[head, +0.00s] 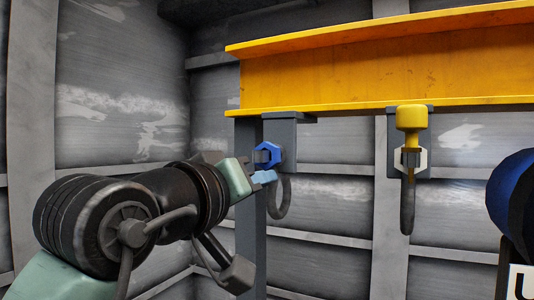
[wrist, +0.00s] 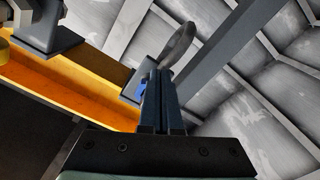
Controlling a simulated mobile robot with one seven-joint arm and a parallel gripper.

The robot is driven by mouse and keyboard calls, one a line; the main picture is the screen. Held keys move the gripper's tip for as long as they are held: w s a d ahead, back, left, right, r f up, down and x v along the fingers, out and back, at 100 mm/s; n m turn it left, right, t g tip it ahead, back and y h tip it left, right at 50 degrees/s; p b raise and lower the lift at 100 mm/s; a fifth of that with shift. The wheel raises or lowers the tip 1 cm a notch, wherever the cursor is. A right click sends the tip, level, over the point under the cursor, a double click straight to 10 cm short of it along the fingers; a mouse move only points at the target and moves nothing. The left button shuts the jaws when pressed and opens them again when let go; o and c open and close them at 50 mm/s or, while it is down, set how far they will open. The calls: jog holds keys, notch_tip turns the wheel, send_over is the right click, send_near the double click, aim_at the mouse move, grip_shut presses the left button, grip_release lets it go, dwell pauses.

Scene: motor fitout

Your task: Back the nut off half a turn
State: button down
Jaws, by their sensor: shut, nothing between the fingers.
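A blue hex nut (head: 267,154) sits on a dark grey bracket (head: 284,130) under the yellow beam, with a grey ring (head: 279,198) hanging below it. My gripper (head: 264,177) is just below the blue nut, by the top of the ring; I cannot tell whether it touches either. In the wrist view my gripper's fingers (wrist: 160,78) are together with nothing between them. A sliver of the blue nut (wrist: 142,89) shows left of the fingers, mostly hidden. A second, pale hex nut (head: 423,158) is on another bracket to the right, partly covered by a yellow-topped hanging piece (head: 411,118).
The yellow beam (head: 350,80) runs across the upper right, above both brackets. A dark upright post (head: 249,240) stands beside the blue nut's bracket. A blue rounded object (head: 515,195) is at the right edge. Grey panelled walls (head: 120,100) close the back and left.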

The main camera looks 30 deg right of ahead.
jog(key=shift+r, duration=0.3)
jog(key=shift+s+d+r+p, duration=0.1)
jog(key=shift+s+p, duration=0.05)
jog(key=shift+p, duration=0.15)
jog(key=shift+s+d+r+p, duration=0.25)
jog(key=shift+s+d+p, duration=0.1)
jog(key=shift+s+p, duration=0.1)
jog(key=shift+s+d+r, duration=0.1)
jog(key=shift+r, duration=0.05)
dwell(0.4)
jog(key=shift+s, duration=0.1)
jog(key=b+v, duration=0.1)
jog(key=v, duration=0.5)
jog(key=shift+s+d+f, duration=0.15)
jog(key=shift+s+f, duration=0.05)
jog(key=shift+f, duration=0.1)
dwell(0.4)
